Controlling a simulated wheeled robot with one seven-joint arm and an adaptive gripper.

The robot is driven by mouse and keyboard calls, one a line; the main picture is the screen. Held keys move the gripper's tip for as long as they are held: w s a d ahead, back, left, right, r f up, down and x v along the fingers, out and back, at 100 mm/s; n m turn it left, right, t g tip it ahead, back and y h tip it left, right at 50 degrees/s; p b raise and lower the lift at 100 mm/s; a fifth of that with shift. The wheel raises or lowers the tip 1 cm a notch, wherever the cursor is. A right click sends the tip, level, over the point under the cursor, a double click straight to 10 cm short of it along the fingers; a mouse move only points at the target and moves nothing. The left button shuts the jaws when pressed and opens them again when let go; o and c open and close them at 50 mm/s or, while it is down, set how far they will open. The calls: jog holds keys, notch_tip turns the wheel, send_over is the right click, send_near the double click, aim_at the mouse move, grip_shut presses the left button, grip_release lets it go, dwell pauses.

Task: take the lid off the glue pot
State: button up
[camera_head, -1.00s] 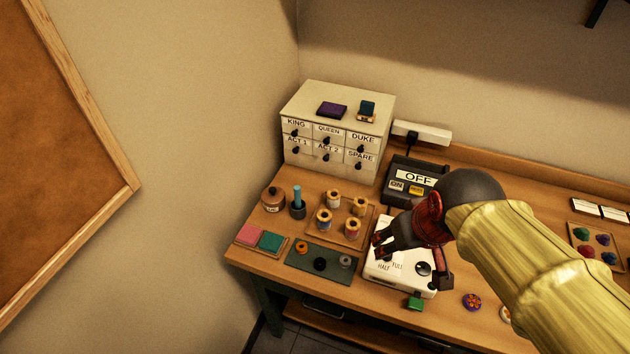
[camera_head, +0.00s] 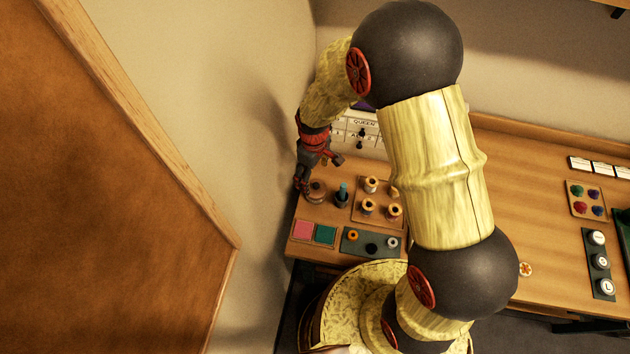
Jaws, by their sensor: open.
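The glue pot (camera_head: 315,198) is a small round brown pot at the back left of the table, beside a dark pot with a blue-topped item (camera_head: 341,195) in it. Its lid (camera_head: 317,185) is brown with a knob and appears to be on the pot. My gripper (camera_head: 319,174) is open, with dark fingers, just above and behind the pot. One finger hangs at the pot's left side. I cannot tell whether it touches the pot or lid.
A spool tray (camera_head: 358,214) stands right of the pots. Pink (camera_head: 303,230) and green (camera_head: 325,234) pads lie in front, beside a dark green mat (camera_head: 352,247). The wall is close on the left.

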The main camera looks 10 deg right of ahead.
aim_at(316, 185)
jog(key=f, duration=0.7)
jog(key=shift+s+d, duration=0.1)
jog(key=shift+d, duration=0.2)
jog(key=shift+c, duration=0.6)
jog(key=c, duration=1)
jog(key=shift+r, duration=0.15)
jog(key=shift+c, duration=0.2)
